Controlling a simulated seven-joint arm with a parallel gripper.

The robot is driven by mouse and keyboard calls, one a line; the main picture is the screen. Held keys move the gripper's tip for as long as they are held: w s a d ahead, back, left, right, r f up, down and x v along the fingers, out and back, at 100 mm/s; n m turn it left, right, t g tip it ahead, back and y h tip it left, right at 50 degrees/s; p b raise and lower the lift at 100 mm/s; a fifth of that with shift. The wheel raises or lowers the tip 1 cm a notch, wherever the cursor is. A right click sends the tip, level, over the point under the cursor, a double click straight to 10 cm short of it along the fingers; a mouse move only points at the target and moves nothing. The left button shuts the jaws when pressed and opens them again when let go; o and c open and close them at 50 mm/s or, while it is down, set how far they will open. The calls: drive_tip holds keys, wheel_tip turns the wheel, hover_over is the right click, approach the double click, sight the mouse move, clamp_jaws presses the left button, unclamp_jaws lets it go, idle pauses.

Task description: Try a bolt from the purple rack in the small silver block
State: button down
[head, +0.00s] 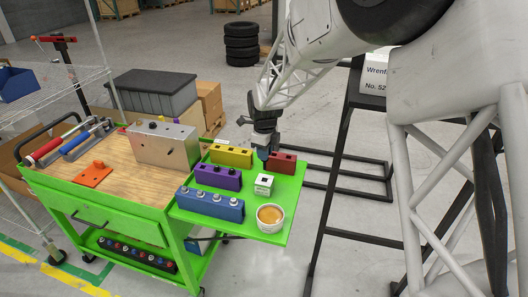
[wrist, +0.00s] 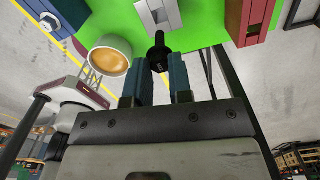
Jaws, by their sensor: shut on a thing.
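My gripper (head: 264,153) is above the green side shelf, behind the small silver block. In the wrist view its blue-grey fingers (wrist: 163,80) are shut on a black bolt (wrist: 158,52), which sticks out past the fingertips. The small silver block (head: 263,184) stands on the shelf with a dark square opening on top; it also shows in the wrist view (wrist: 155,14), apart from the bolt. The purple rack (head: 217,179) stands left of the block with dark bolts along its top. I cannot tell whether one of its holes is empty.
A yellow rack (head: 231,156), a red rack (head: 287,164) and a blue rack (head: 210,205) with silver bolts stand around the block. A white bowl (head: 270,224) with tan contents is at the shelf's front. A large silver box (head: 162,146) sits on the wooden cart top (head: 115,178).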

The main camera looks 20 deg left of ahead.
sight(265, 169)
drive_tip(key=shift+f, duration=0.15)
drive_tip(key=shift+f, duration=1.8)
drive_tip(key=shift+f, duration=1.2)
drive_tip(key=shift+f, duration=1.4)
drive_tip(key=c, duration=0.9)
unclamp_jaws()
drive_tip(key=shift+c, duration=0.2)
